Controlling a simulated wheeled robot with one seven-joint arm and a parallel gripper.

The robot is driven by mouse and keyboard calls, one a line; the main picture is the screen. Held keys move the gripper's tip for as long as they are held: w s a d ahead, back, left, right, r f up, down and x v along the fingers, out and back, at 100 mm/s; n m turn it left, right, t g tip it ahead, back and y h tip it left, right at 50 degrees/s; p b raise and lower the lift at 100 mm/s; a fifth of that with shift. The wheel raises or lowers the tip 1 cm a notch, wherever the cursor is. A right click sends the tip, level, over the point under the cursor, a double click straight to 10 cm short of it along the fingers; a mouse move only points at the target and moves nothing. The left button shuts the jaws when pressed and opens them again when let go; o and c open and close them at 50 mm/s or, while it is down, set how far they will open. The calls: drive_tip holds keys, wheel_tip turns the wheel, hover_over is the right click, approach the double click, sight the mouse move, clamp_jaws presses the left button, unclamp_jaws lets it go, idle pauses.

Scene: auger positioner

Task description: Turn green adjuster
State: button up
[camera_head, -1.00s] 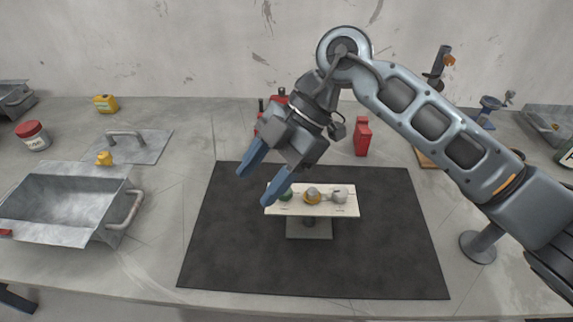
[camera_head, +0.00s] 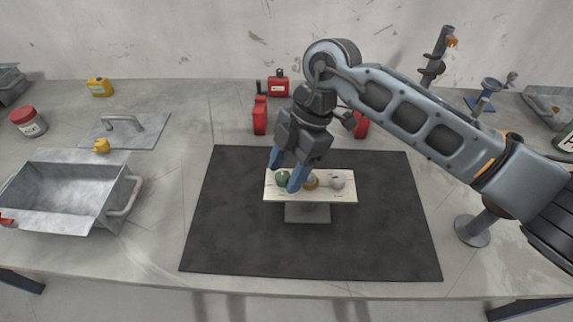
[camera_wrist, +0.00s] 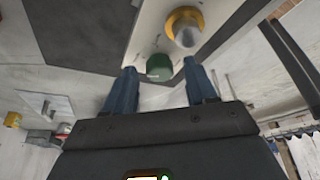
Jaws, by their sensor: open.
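The green adjuster (camera_head: 283,178) is a round knob at the left end of a pale panel (camera_head: 325,194) on a grey stand. In the wrist view the green adjuster (camera_wrist: 158,67) shows just ahead of the fingertips, roughly between them. A yellow adjuster (camera_head: 312,182) sits beside it, partly behind a finger in the head view; it is also in the wrist view (camera_wrist: 184,24). A light grey knob (camera_head: 337,181) is at the right. My gripper (camera_head: 284,178) is open, blue fingers pointing down at the green adjuster; it also shows in the wrist view (camera_wrist: 160,70). Contact cannot be told.
The panel's stand (camera_head: 308,213) is on a dark mat (camera_head: 385,240). A metal bin (camera_head: 70,190) is at the left. The mat around the stand is clear.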

drive_tip(key=shift+f, duration=0.1)
clamp_jaws()
idle(0.5)
drive_tip(key=shift+n, duration=0.3)
